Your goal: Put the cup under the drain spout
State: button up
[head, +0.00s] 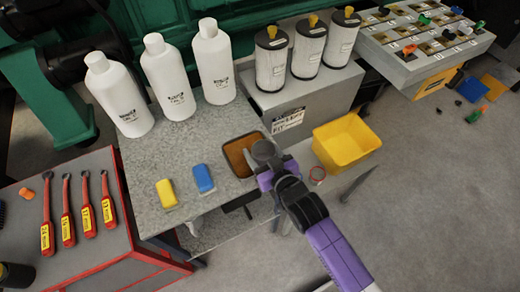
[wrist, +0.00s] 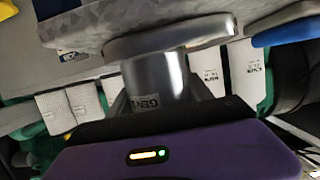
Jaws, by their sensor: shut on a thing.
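My gripper (head: 264,165) is at the front right edge of the speckled grey bench, next to the brown recessed tray (head: 236,158). It is shut on a grey metal cup (wrist: 150,78) with a label starting "GEN", seen close up in the wrist view. In the head view the cup (head: 263,149) shows only as a small dark grey round shape at the gripper's end. The fingers are mostly hidden behind the purple gripper body (wrist: 170,155). I cannot pick out the drain spout with certainty in either view.
The bench (head: 215,125) carries white bottles (head: 168,78), a yellow block (head: 166,193) and a blue block (head: 203,179). Filter canisters (head: 308,48) stand behind. A yellow bin (head: 345,143) is on the floor at right. A red tool cart (head: 95,255) is at left.

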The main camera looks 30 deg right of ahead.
jog(key=o, duration=1.5)
jog(key=shift+c, duration=0.2)
jog(key=shift+r+p, duration=0.35)
jog(key=b+v, duration=0.1)
jog(key=v, duration=1.1)
jog(key=shift+b, duration=0.35)
jog(key=shift+f, duration=0.1)
jog(key=f+v, duration=0.1)
jog(key=v, duration=1.2)
jog(key=shift+s+f, duration=0.35)
jog(key=shift+s, duration=0.05)
jog(key=shift+o, duration=0.2)
jog(key=s+r, duration=0.6)
jog(key=s, duration=0.3)
jog(key=shift+s+r, duration=0.3)
jog(key=shift+r, duration=0.1)
jog(key=shift+o, duration=0.2)
jog(key=shift+s+r, duration=0.2)
jog(key=shift+r, duration=0.1)
